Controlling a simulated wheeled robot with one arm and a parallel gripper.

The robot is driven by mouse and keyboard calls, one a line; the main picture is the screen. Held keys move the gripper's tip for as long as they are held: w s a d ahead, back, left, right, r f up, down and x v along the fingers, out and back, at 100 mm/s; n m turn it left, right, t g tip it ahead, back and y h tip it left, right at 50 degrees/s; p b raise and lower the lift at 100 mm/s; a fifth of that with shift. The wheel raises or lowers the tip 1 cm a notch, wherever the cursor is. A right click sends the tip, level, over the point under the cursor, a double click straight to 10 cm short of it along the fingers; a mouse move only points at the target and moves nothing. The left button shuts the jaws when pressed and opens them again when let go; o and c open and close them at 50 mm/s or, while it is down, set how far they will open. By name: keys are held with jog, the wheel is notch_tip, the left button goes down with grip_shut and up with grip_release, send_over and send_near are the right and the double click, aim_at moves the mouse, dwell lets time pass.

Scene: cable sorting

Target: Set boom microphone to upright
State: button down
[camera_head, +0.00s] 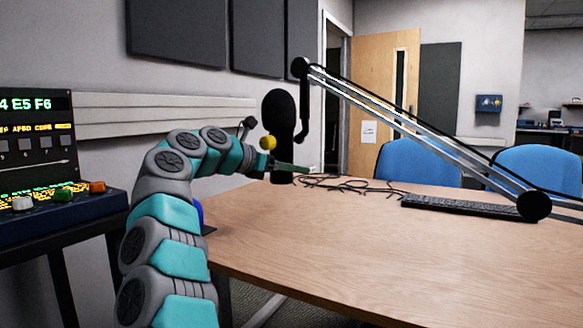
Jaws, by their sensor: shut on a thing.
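My gripper (288,167) reaches in from the left, shut on the lower part of the microphone. A dark green finger crosses in front of the microphone's body. The far finger is hidden.
Black cables (345,184) lie loosely on the wooden table (400,245), left of a black keyboard (465,207). Blue chairs (418,162) stand behind the table. A control console (40,150) is at the left. The front of the table is clear.

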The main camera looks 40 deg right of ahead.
aim_at(281, 143)
dwell(0.3)
grip_release()
jog(key=v, duration=0.7)
jog(key=shift+a, duration=0.35)
jog(key=shift+a+r, duration=0.1)
dwell(0.3)
